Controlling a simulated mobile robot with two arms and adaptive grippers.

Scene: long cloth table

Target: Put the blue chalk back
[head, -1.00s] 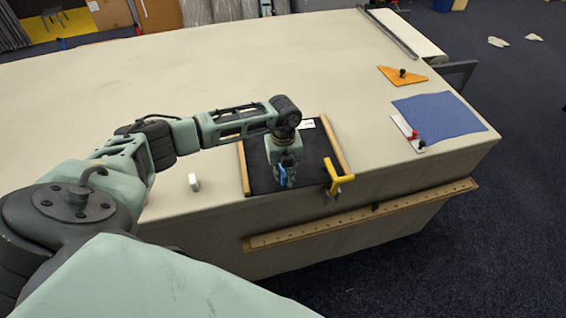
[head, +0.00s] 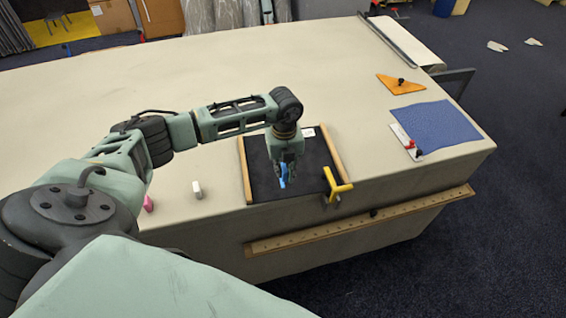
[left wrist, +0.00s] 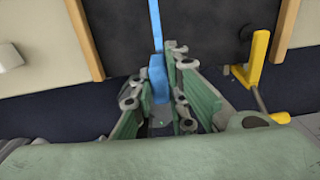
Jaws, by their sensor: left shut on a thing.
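My left gripper (head: 284,167) is shut on the blue chalk (head: 283,174), over the black board with wooden side strips (head: 262,178). In the left wrist view the blue chalk (left wrist: 158,78) sits between the fingers (left wrist: 163,98), with a narrower blue length running up over the black surface. I cannot tell whether the chalk touches the board. My right gripper is not in view.
A yellow-handled clamp (head: 340,190) stands at the board's front right corner. A wooden rail (head: 360,220) runs along the table's front side. A blue cloth (head: 436,125) and orange triangle (head: 401,84) lie at the right. The table's middle (head: 210,75) is clear.

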